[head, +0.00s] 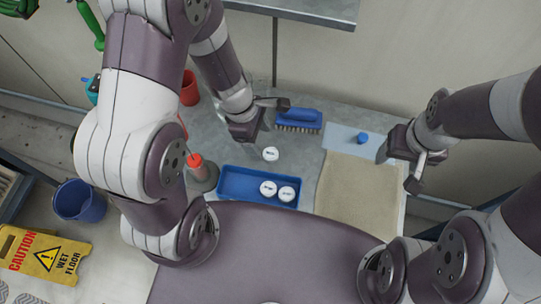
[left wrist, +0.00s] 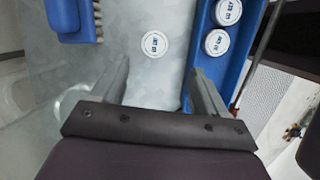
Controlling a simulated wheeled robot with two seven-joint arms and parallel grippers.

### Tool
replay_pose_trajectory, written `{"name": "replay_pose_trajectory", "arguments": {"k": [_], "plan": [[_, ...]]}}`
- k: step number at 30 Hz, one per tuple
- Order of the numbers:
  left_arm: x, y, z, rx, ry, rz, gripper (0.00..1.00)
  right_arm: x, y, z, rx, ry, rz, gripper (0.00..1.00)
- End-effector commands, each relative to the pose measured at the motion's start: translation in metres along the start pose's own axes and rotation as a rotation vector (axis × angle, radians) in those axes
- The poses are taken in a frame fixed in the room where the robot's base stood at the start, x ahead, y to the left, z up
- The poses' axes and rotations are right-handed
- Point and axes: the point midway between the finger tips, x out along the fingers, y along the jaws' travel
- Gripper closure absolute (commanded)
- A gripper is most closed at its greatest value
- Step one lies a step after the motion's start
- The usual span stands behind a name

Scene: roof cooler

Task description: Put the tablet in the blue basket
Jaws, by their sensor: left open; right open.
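A white round tablet (head: 270,153) lies flat on the grey worktop, just behind the blue basket (head: 230,190). The basket is a shallow blue tray with two similar white tablets (head: 268,188) (head: 287,194) at its right end. My left gripper (head: 257,117) is open and empty above the worktop, behind the loose tablet. In the left wrist view the loose tablet (left wrist: 154,43) lies beyond and between the open fingertips (left wrist: 160,80), apart from both. The basket (left wrist: 208,68) shows right of the fingers. My right gripper (head: 400,167) is open and empty above the beige cloth's right side.
A blue brush (head: 300,119) lies behind the tablet; it also shows in the left wrist view (left wrist: 70,18). A beige cloth (head: 345,190) and a small blue cap (head: 362,137) are at right. A red-topped bottle (head: 196,160) stands left of the basket. A blue bucket (head: 80,202) is lower left.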

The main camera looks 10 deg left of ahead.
Motion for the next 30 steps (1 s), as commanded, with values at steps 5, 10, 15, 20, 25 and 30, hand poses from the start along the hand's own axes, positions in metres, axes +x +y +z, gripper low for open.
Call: {"name": "replay_pose_trajectory", "arguments": {"k": [5, 10, 15, 20, 25, 30], "plan": [[0.03, 0.0, -0.001, 0.004, 0.001, -0.001, 0.27, 0.015, 0.0, 0.002, 0.0, 0.0, 0.0, 0.32], [0.058, 0.005, 0.001, 0.005, 0.001, -0.004, 0.27, 0.023, 0.0, 0.003, 0.0, 0.0, 0.0, 0.32], [0.081, 0.008, 0.002, 0.005, 0.001, -0.001, 0.27, 0.032, 0.0, 0.004, 0.0, 0.0, 0.0, 0.32], [0.081, 0.008, 0.002, 0.006, 0.001, 0.0, 0.27, 0.031, 0.0, 0.004, 0.0, 0.0, 0.0, 0.32], [0.081, 0.008, 0.002, 0.006, 0.001, 0.0, 0.59, 0.031, 0.0, 0.004, 0.0, 0.0, 0.0, 0.32], [0.081, 0.008, 0.002, 0.006, 0.001, 0.0, 0.92, 0.031, 0.0, 0.004, 0.0, 0.0, 0.0, 0.32]]}}
